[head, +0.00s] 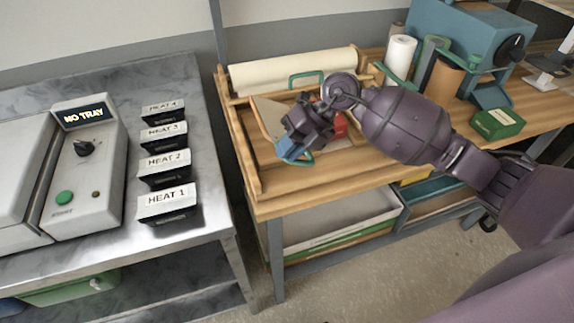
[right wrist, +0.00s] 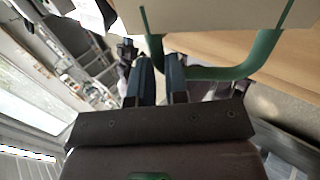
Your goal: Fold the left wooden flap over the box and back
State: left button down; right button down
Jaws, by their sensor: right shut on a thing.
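The wooden station (head: 252,183) stands on the bench. A pale wooden flap (head: 268,113) stands tilted at its left, partly hidden behind my right gripper (head: 290,150). In the right wrist view, a board (right wrist: 215,15) carries a green U-shaped handle (right wrist: 215,73). My right gripper (right wrist: 160,68) is shut on one end of this handle, with its two blue fingers close together. The box is mostly covered by my gripper and arm; a red part (head: 340,124) shows beside the gripper. My left gripper is not in view.
A paper roll (head: 292,72) and a green handle (head: 306,76) are at the back. A blue machine (head: 465,35) and a green box (head: 497,123) stand to the right. A steel table (head: 205,235) with heat-labelled blocks stands left, across a gap.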

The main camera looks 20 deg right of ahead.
jog(key=d+r+y+b, duration=0.2)
jog(key=d+y+b, duration=0.5)
jog(key=d+y, duration=0.5)
jog(key=shift+w+d+g+y, duration=0.15)
jog(key=shift+d+g+y, duration=0.15)
jog(key=shift+d, duration=0.35)
jog(key=shift+f+b, duration=0.25)
jog(key=shift+b, duration=0.05)
jog(key=c, duration=1.1)
grip_release()
jog(key=shift+r, duration=0.2)
jog(key=shift+r, duration=0.15)
